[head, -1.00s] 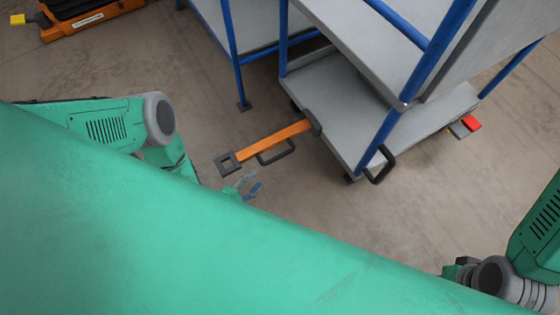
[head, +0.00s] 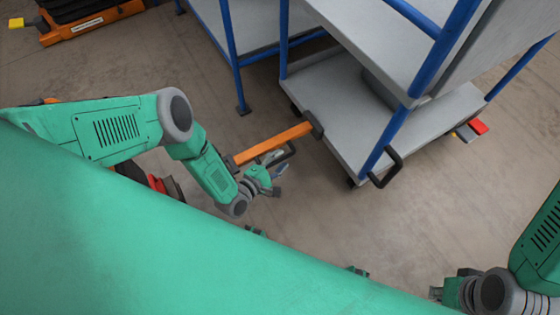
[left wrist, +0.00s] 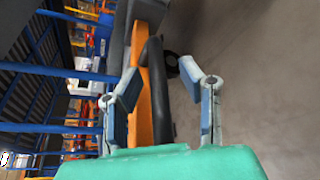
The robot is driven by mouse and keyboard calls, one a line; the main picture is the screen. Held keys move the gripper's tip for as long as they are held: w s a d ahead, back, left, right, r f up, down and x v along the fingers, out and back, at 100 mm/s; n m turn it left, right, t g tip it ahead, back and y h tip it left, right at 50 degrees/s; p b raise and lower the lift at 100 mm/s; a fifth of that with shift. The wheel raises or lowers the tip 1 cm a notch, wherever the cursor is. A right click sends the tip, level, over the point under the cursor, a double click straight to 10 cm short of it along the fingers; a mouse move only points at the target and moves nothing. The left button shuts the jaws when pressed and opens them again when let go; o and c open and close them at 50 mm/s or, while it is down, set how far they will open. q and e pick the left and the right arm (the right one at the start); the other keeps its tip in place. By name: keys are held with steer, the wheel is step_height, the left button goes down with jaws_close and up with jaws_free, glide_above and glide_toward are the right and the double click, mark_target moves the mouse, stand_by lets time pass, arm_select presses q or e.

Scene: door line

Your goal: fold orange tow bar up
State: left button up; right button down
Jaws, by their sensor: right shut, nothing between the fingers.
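The orange tow bar (head: 268,146) sticks out low from the left end of the grey cart (head: 343,125), at its dark hinge (head: 316,126). A black loop handle (head: 291,152) is on its side. My left forearm hides the bar's outer end in the head view. My left gripper (head: 279,179) is open close to the handle. In the left wrist view, the tow bar (left wrist: 142,112) and the black handle (left wrist: 157,85) show between the spread fingers of the left gripper (left wrist: 160,85); contact cannot be told. My right gripper (head: 437,293) is shut and empty at the lower right, away from the bar.
The cart has blue posts (head: 384,140) and a black side handle (head: 387,168). A red pedal (head: 478,126) is at its right. Another blue-framed cart (head: 229,50) stands behind, and an orange machine (head: 85,22) at far left. The floor below the cart is clear.

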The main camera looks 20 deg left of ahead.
arm_select(q)
steer(key=shift+w, duration=0.2)
jaws_close()
